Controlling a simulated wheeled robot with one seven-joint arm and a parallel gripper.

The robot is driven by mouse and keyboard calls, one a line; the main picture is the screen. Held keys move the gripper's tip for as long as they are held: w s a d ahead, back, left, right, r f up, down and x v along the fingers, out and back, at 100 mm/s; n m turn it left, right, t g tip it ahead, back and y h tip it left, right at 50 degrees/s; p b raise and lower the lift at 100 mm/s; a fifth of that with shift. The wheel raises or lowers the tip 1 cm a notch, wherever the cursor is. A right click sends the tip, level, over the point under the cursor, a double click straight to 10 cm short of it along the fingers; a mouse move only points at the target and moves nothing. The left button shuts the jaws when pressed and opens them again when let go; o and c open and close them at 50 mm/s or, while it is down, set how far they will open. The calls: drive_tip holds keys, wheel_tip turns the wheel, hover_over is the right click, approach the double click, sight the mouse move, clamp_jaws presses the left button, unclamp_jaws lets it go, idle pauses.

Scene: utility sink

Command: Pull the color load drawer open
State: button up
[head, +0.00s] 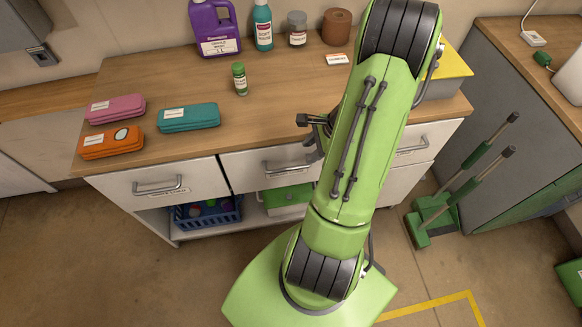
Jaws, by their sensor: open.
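The counter has three white drawers in a row, and all look closed. The left drawer (205,178) has a grey bar handle (157,187) and a small label under it, too small to read surely. The middle drawer (240,170) has a bar handle (287,167) and is partly covered by my arm. The right drawer (432,135) shows its handle (412,148) beside my arm. I cannot tell which is the color load drawer. My gripper (306,121) is open, near the counter's front edge above the middle drawer, partly hidden by my arm and apart from the handles.
Pink (115,108), teal (189,117) and orange (110,142) cases lie on the counter's left. A green-capped bottle (239,78) stands mid-counter, with several containers behind. A blue basket (207,213) sits on the lower shelf. A green dustpan set (432,218) stands right. Floor at left is clear.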

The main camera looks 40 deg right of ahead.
sight(292, 168)
drive_tip(key=b+x, duration=0.2)
drive_tip(key=x, duration=0.9)
drive_tip(key=shift+a+f, duration=0.1)
drive_tip(key=shift+a, duration=0.05)
clamp_jaws()
